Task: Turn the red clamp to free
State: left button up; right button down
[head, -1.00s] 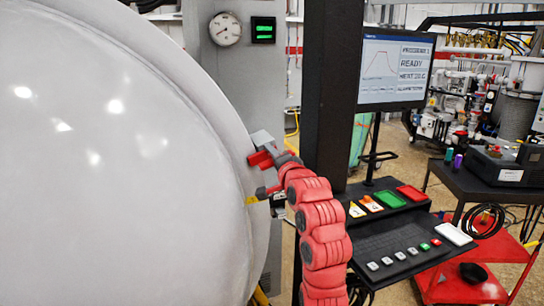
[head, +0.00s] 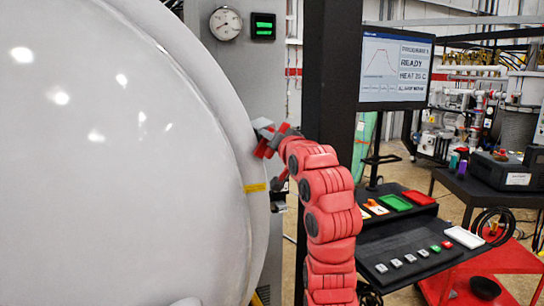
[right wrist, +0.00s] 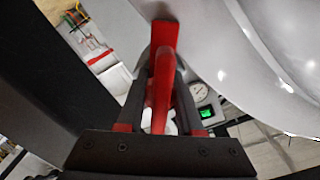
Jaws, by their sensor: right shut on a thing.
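The red clamp (right wrist: 162,75) shows in the right wrist view as a red handle between my right gripper's fingers (right wrist: 160,112). The gripper is shut on it. In the head view my right gripper (head: 268,142) is at the right rim of the big pale furnace door (head: 130,170), level with the upper part of that rim. The clamp is largely hidden there by the gripper and red wrist, so its exact angle cannot be told in that view. A grey block (head: 262,123) shows just above the gripper. My left gripper is out of view.
A gauge (head: 225,23) and green display (head: 263,26) sit behind the door.

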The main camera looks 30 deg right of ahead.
jog(key=shift+n+b, duration=3.3)
jog(key=shift+n, duration=1.8)
jog(key=c, duration=0.8)
grip_release()
jog(key=shift+c, duration=0.2)
jog(key=shift+s, duration=0.1)
jog(key=b+v, duration=0.5)
jog(key=v, duration=1.2)
